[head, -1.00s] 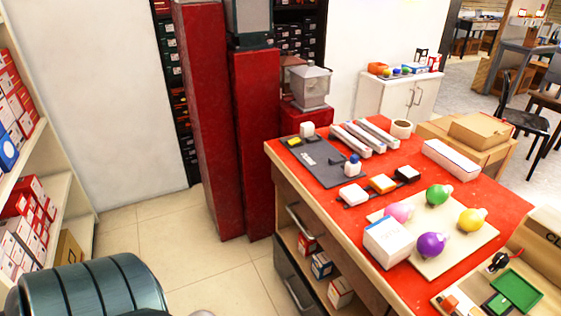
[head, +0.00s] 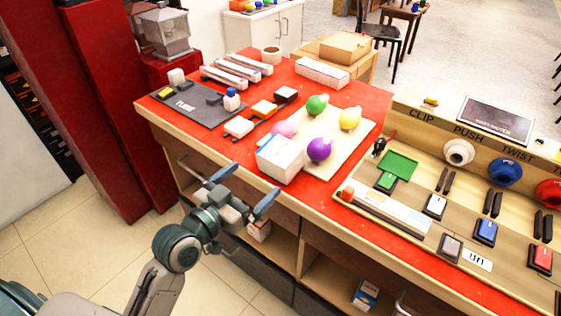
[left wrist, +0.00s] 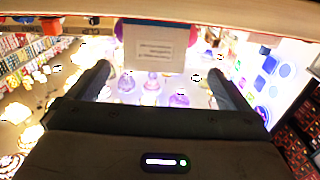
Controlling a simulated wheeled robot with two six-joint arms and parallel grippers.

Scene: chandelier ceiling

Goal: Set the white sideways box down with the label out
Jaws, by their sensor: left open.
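A white box (head: 280,160) with a blue strip along its top sits at the red table's near edge, beside the pale board with the bulbs. My left gripper (head: 244,189) is open and empty in front of the table edge, just to the near left of this box, apart from it. In the left wrist view its two dark fingers (left wrist: 161,84) are spread wide. Between and beyond them is a pale panel with grey lines of text (left wrist: 157,55); I cannot tell whether it is the box's face. My right gripper is out of view.
Several coloured bulbs rest on the pale board (head: 351,138). A long white box (head: 322,72) lies farther back on the red table (head: 372,98). A wooden panel with clips and switches (head: 432,180) stands at right. Open shelves are below the tabletop.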

